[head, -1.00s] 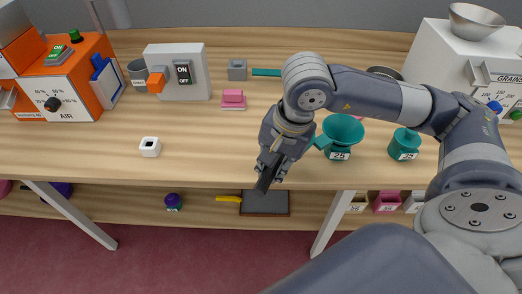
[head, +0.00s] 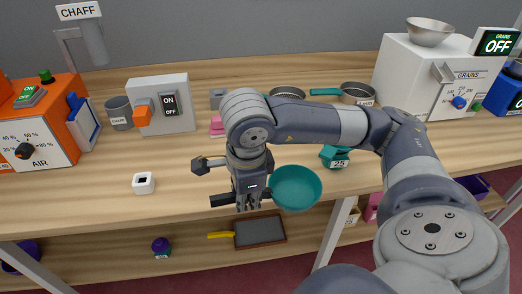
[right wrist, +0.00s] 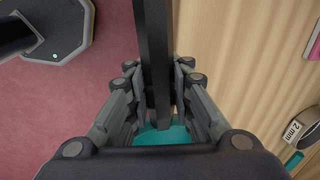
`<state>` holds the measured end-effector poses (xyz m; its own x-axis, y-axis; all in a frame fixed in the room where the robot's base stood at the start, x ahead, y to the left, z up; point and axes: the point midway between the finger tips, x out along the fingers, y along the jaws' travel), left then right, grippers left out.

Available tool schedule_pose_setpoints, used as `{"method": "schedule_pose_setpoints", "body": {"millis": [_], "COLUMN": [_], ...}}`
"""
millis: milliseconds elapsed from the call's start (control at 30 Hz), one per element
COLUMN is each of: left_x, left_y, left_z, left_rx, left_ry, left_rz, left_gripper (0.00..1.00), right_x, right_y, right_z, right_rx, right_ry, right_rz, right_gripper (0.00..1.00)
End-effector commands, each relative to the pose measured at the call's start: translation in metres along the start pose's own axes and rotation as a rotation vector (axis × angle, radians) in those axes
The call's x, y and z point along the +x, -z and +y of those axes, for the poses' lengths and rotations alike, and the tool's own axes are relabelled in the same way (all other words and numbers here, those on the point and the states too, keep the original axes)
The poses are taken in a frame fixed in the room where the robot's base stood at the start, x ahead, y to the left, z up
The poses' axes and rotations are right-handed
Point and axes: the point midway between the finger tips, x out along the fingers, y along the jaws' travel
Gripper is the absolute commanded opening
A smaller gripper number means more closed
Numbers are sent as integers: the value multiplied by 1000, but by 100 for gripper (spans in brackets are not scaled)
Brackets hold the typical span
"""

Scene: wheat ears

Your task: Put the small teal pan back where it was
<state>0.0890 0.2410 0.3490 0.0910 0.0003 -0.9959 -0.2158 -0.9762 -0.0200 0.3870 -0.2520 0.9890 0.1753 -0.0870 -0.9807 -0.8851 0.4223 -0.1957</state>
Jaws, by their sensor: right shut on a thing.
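The small teal pan (head: 297,187) is a round teal bowl with a straight black handle (head: 222,200). My right gripper (head: 247,205) points down and is shut on the handle, left of the bowl. The pan is held at the table's front edge; whether it touches the table cannot be told. In the right wrist view the black handle (right wrist: 156,60) runs between the fingers, and part of the teal bowl (right wrist: 165,136) shows below, mostly hidden by the gripper. My left gripper is not in view.
A teal vessel labelled 25 (head: 335,158) stands right behind the pan. A small white block (head: 143,183) stands left on the table. Sieves (head: 357,93) lie at the back. A lower shelf holds a dark tray (head: 259,231). The table's left front is fairly clear.

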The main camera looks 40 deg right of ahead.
Motion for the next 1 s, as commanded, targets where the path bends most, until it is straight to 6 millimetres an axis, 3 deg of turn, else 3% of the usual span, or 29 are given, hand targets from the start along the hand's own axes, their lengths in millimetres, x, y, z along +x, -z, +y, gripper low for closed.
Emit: {"method": "schedule_pose_setpoints", "body": {"millis": [267,533,1000], "left_x": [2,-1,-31], "left_y": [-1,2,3], "left_z": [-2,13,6], "left_rx": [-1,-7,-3], "left_ry": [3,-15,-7], "left_rz": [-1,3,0], "left_gripper": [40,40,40], "right_x": [1,2,32], "right_y": [2,2,5], "right_z": [-1,-9,-116], "right_rx": [59,62,61], "right_ry": [0,-2,-1], "right_rz": [12,12,12], "right_gripper": [0,0,0]}}
